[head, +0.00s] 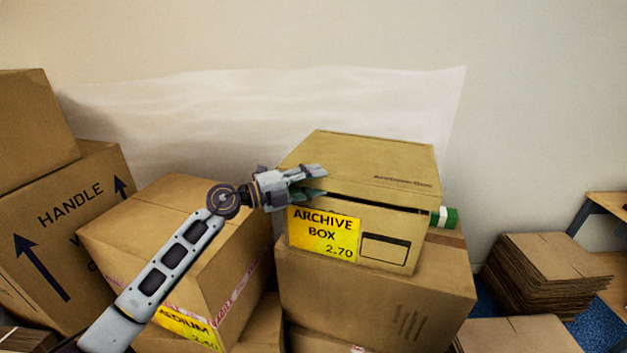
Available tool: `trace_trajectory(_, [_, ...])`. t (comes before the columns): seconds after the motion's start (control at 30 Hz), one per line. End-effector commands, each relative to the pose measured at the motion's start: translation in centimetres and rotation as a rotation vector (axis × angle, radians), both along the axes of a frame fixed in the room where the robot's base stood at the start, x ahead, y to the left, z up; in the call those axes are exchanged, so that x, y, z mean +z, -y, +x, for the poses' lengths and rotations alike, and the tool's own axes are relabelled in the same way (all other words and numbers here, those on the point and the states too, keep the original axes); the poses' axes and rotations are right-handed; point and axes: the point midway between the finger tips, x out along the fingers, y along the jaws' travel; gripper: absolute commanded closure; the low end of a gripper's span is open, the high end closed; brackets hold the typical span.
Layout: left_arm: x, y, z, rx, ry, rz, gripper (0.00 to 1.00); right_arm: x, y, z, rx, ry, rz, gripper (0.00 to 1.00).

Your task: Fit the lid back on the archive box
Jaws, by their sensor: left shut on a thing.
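The archive box (388,234) is a brown carton with a yellow "ARCHIVE BOX 2.70" label on its front. It stands on a larger closed carton. Its brown lid (375,160) lies over its top. A dark gap shows along the front between the lid's lower edge and the box, wider toward the right. My left gripper (318,182) is at the lid's left front corner, shut on the lid's edge, with one finger above and one below. The far side of the lid is hidden. My right gripper is out of view.
A green and white object (444,217) sits just right of the box. The supporting carton (375,300) is below. A medium carton (170,235) and "HANDLE" cartons (70,225) crowd the left. Stacked flat cardboard (545,268) lies at right. Clear plastic sheeting (250,110) hangs behind.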

Motion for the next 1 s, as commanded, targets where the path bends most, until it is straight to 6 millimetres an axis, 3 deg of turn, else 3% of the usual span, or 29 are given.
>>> trace_trajectory(0.53, [-0.79,-0.01,0.01,0.0,0.0,0.0,0.88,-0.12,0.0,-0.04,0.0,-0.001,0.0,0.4])
trace_trajectory(0.57, [-0.87,-0.01,0.0,0.0,-0.001,0.001,0.59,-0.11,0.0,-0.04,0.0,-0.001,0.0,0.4])
trace_trajectory(0.6, [-0.88,-0.01,0.0,0.0,-0.002,0.001,0.54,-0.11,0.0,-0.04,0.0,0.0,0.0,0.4])
trace_trajectory(1.0, [-0.91,0.03,-0.02,-0.001,-0.005,0.003,0.52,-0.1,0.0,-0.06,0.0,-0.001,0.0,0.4])
